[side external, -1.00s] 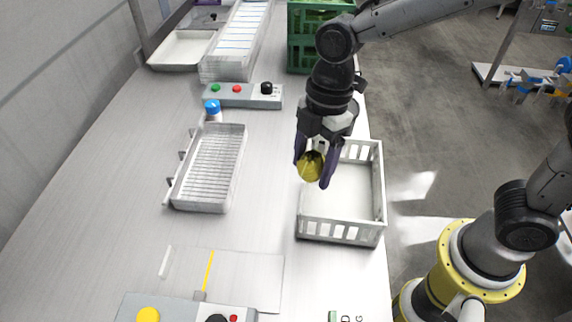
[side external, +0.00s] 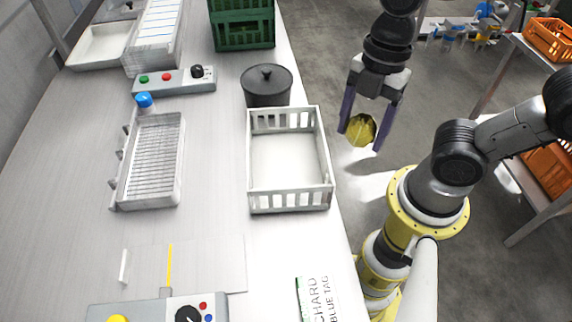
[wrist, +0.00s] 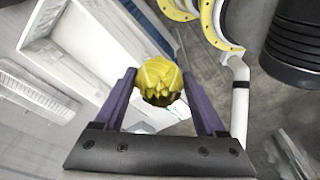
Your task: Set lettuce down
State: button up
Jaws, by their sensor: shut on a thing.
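The lettuce (side external: 361,129) is a yellow-green leafy head. My gripper (side external: 364,133) is shut on it, with purple fingers on either side, to the right of the white crate and beyond the table's right edge in the side view. In the wrist view the lettuce (wrist: 158,78) sits between the fingertips (wrist: 158,88), its underside dark. The white slatted crate (side external: 322,150) stands empty near the table's right edge.
A black lidded pot (side external: 267,86) stands just behind the crate. Green crates (side external: 243,25) are at the back. A tag card (side external: 316,300) lies at the front. Table space between tray and crate is clear.

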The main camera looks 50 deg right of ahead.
jog(key=shift+s+d+r, duration=0.1)
jog(key=shift+d+r, duration=0.1)
jog(key=shift+d, duration=0.1)
jog(key=shift+w+m, duration=0.25)
jog(key=shift+m, duration=0.05)
jog(key=w+a+f, duration=0.3)
jog(key=w+f, duration=0.1)
jog(key=w, duration=0.4)
send_over(285, 169)
jog(key=f, duration=0.5)
jog(key=shift+s+d+f, duration=0.1)
jog(key=shift+d+f, duration=0.15)
jog(key=shift+d, duration=0.1)
jog(key=shift+f, duration=1.65)
jog(key=shift+f, duration=0.15)
jog(key=o, duration=1.4)
